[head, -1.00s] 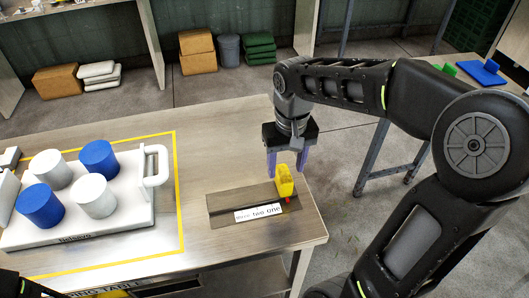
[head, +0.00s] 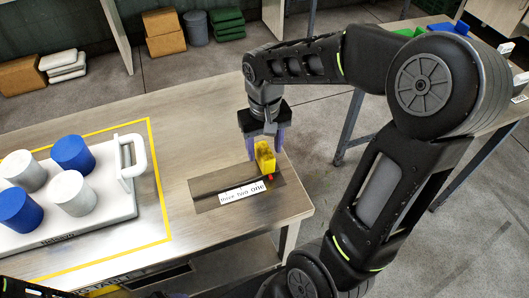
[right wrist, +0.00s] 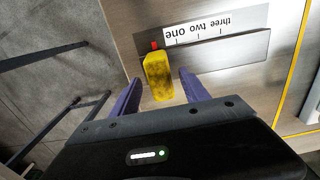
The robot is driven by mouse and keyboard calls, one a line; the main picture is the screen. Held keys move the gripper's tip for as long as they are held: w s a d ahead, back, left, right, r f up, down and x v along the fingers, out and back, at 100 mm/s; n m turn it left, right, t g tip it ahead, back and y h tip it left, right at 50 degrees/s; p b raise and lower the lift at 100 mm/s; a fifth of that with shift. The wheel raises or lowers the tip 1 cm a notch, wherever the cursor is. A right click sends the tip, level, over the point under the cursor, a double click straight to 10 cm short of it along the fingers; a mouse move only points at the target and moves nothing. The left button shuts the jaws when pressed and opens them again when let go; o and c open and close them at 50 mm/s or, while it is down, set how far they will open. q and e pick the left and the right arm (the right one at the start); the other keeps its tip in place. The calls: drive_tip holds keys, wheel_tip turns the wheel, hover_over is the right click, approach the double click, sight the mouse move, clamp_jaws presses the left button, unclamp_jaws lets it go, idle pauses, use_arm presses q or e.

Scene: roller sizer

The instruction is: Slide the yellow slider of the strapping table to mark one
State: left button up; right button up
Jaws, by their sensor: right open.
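The yellow slider (head: 265,160) stands upright at the right end of a dark rail plate (head: 212,185) on the metal table. It also shows in the right wrist view (right wrist: 158,78). A white label (head: 242,192) reads three, two, one, with "one" nearest the slider. The red pointer (right wrist: 155,45) at the slider's base lies just beyond the word "one", at the plate's end side. My right gripper (head: 264,147) is open, its purple fingers on either side of the slider. The wrist view shows small gaps beside it.
A white tray (head: 130,205) with blue and white cylinders stands at the left inside a yellow outline (head: 161,200). The table's right edge is close to the slider. Boxes (head: 163,33) lie on the floor behind. The table around the plate is clear.

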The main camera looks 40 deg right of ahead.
drive_tip(key=shift+f, duration=1.35)
clamp_jaws()
idle(0.4)
